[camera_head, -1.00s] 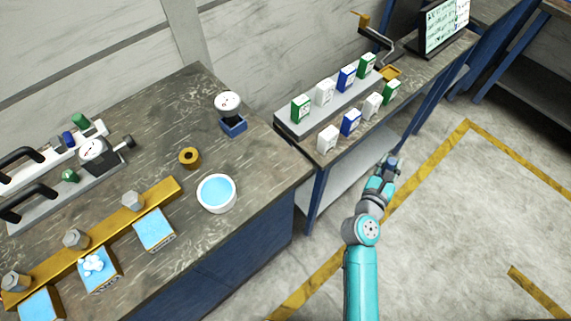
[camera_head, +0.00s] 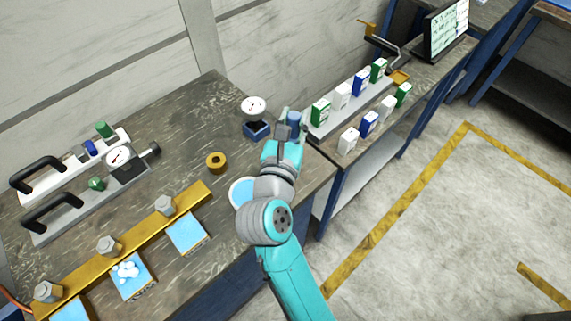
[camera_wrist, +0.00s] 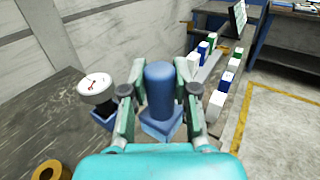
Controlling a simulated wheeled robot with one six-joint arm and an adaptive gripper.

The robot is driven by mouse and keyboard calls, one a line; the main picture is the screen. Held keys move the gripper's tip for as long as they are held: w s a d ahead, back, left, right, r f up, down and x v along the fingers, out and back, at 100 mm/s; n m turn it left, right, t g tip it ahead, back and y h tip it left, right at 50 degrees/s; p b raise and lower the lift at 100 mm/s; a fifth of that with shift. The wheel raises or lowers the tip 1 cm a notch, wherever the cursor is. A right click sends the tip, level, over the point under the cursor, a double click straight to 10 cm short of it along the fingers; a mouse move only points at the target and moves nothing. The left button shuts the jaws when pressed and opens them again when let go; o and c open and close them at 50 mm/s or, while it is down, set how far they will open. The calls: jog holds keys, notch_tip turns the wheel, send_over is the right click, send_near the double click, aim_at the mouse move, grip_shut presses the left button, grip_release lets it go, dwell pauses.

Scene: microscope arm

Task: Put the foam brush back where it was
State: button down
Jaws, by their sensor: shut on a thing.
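My gripper (camera_wrist: 157,92) is shut on a blue piece (camera_wrist: 160,82), which I take to be the foam brush. It has a rounded upright body, with a square blue block below it in the wrist view. I cannot tell whether that block is part of it. In the head view my gripper (camera_head: 290,125) is over the right end of the grey worktop (camera_head: 140,190), right of the dial gauge (camera_head: 253,106) on its blue base. The blue piece shows only slightly there. The gauge also shows left of my fingers in the wrist view (camera_wrist: 95,88).
A bowl of blue liquid (camera_head: 240,190) is partly hidden by my arm. A brass ring (camera_head: 216,162) lies left of it. A gold bar (camera_head: 135,240) with hex nuts and blue pads lies in front. Small boxes (camera_head: 360,83) line the right bench. Floor is clear at right.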

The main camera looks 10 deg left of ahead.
jog(key=shift+s+a+f, duration=0.1)
jog(key=shift+a+f, duration=0.1)
jog(key=shift+f, duration=0.1)
notch_tip(320, 180, down, 9)
jog(key=shift+f, duration=0.1)
dwell(0.4)
jog(key=c, duration=0.9)
grip_release()
jog(key=shift+f, duration=0.1)
jog(key=shift+s, duration=0.1)
jog(key=s, duration=1.1)
jog(key=shift+s+a, duration=0.4)
